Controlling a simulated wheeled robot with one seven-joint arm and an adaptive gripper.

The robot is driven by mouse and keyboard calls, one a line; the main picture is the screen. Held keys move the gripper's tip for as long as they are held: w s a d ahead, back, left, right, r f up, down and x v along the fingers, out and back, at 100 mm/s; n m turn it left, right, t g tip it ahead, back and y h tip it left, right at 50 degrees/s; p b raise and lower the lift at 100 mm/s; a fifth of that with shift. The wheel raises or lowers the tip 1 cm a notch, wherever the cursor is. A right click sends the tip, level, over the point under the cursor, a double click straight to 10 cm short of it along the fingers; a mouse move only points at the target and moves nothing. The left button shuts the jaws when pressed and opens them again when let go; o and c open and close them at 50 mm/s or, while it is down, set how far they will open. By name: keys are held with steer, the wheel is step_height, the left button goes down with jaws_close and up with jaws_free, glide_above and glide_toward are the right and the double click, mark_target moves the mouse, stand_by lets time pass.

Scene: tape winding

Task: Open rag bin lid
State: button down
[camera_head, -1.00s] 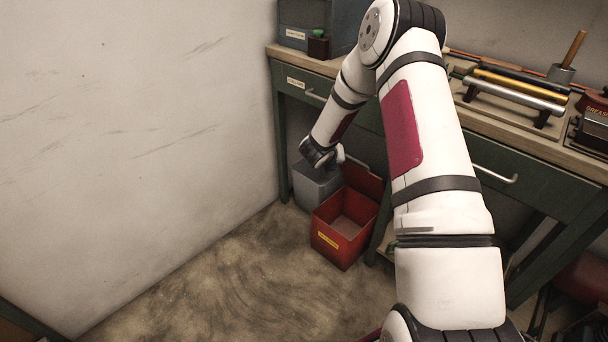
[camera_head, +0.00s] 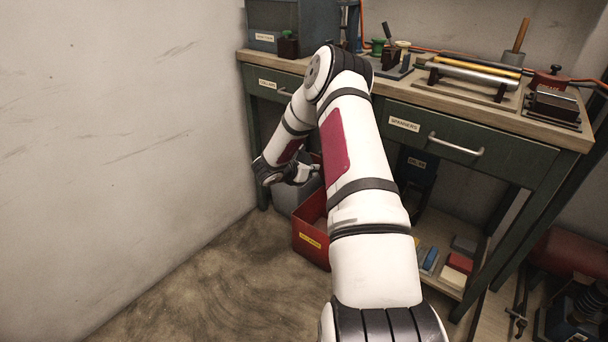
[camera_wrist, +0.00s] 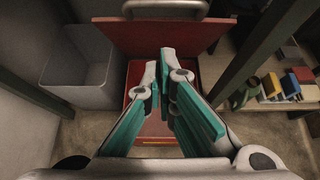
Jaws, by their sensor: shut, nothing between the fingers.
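The rag bin is a red open-topped box (camera_head: 307,240) with a yellow label, on the floor under the bench; my arm hides its right part. In the wrist view its rim and inside (camera_wrist: 133,78) show below my fingers. Its red lid (camera_wrist: 120,38) stands raised at the back, with a pale bar handle (camera_wrist: 165,9) along its top edge. My gripper (camera_wrist: 159,59) is shut and empty, its teal-sided fingers over the bin opening in the wrist view and apart from the handle. In the head view my gripper (camera_head: 308,172) is above the bin.
A grey open bin (camera_wrist: 78,80) stands beside the red one on the left. The green workbench (camera_head: 420,115) with a Spanners drawer rises close behind. Its lower shelf holds several coloured blocks (camera_head: 457,263). The floor (camera_head: 200,285) in front is clear.

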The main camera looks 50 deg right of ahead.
steer(key=d+b, duration=0.2)
steer(key=d, duration=0.4)
steer(key=shift+w+d+f, duration=0.2)
steer(key=shift+d, duration=0.05)
steer(key=shift+y, duration=0.8)
steer(key=d+r+p, duration=0.1)
steer(key=p, duration=0.1)
steer(key=d+r+p, duration=0.1)
steer(key=d+p, duration=0.1)
steer(key=shift+w+d, duration=0.15)
steer(key=shift+d, duration=0.1)
